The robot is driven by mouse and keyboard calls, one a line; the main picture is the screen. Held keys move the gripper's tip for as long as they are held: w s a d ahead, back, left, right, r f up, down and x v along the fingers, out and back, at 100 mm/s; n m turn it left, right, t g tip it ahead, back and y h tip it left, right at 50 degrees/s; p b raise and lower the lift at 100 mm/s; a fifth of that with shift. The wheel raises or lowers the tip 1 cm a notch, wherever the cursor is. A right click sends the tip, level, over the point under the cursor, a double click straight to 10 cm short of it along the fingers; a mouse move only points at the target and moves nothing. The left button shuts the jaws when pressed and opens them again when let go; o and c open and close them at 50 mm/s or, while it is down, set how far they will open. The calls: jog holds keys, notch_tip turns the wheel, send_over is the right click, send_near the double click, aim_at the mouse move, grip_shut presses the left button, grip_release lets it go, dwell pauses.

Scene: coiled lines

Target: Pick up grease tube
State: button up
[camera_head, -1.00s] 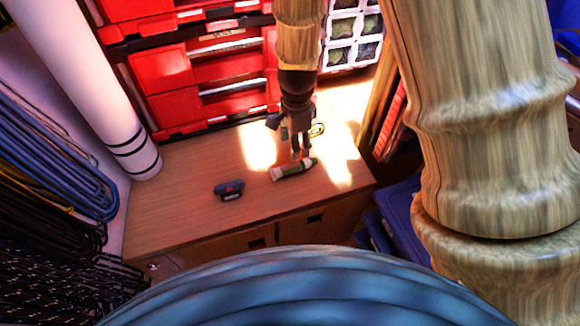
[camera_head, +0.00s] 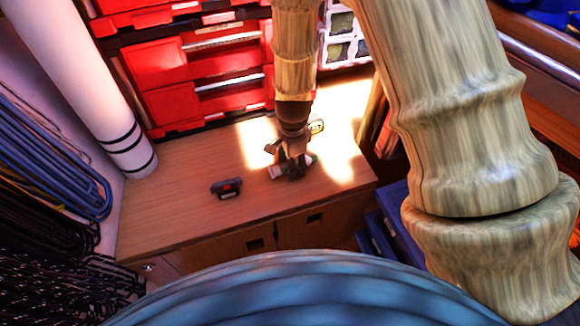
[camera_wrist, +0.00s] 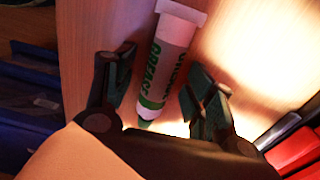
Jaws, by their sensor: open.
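The grease tube (camera_wrist: 164,62) is white and green with lettering, lying on the wooden cabinet top (camera_head: 172,215). In the wrist view it lies lengthwise between the two open fingers of my gripper (camera_wrist: 160,88), with clear space on each side. Its cap end points toward my palm. In the head view my gripper (camera_head: 288,168) is down over the tube (camera_head: 278,172) and hides its middle; only its ends show. I cannot tell whether the fingers touch the wood.
A small dark device with a red spot (camera_head: 226,188) lies left of the tube. A yellow-edged item (camera_head: 316,126) lies behind my gripper. Red drawer bins (camera_head: 200,80) stand at the back, and a white pipe (camera_head: 85,80) rises at the left. The cabinet's front left is clear.

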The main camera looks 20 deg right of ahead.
jog(key=c, duration=1.1)
jog(key=shift+r, duration=0.1)
jog(key=shift+c, duration=0.2)
